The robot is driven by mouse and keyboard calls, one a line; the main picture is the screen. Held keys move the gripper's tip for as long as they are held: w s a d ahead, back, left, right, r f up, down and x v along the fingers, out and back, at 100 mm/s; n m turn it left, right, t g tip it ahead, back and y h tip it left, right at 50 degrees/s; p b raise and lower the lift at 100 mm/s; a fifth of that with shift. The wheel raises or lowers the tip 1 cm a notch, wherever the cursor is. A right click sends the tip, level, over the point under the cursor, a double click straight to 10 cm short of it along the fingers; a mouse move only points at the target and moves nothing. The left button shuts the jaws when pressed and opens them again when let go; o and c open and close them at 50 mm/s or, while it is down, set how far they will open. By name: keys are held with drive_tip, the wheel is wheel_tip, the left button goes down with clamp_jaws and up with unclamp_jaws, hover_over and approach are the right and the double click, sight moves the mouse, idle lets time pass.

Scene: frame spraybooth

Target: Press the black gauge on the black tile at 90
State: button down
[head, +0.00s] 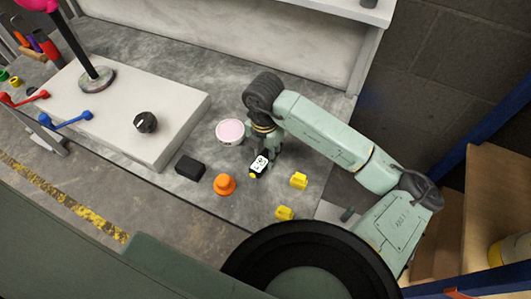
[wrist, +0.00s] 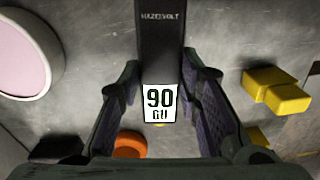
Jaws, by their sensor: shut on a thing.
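My gripper (wrist: 160,95) is shut on a black body (wrist: 160,40) lettered HAZELVOLT, which I take for the black gauge. Its white panel (wrist: 160,104) reads "90 GU" and faces the wrist camera, with a bit of yellow just below it. In the head view my gripper (head: 264,152) is low over the grey bench, and the gauge's white panel (head: 261,163) shows under it. Whether the gauge touches what is below it, I cannot tell. I cannot make out a black tile for certain; a plain black block (head: 190,167) lies to the left on the bench.
A pink-topped white disc (head: 230,130) lies left of my gripper. An orange knob-like piece (head: 224,185) and two yellow blocks (head: 298,181) (head: 284,213) lie nearby. A raised grey slab (head: 175,112) with a black knob (head: 145,122) stands at left. Bare bench (head: 245,205) lies between the loose pieces.

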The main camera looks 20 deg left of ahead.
sight(265, 156)
drive_tip(key=shift+f, duration=0.15)
drive_tip(key=c, duration=1.1)
unclamp_jaws()
wheel_tip(265, 156, up, 12)
drive_tip(key=shift+a+r, duration=0.1)
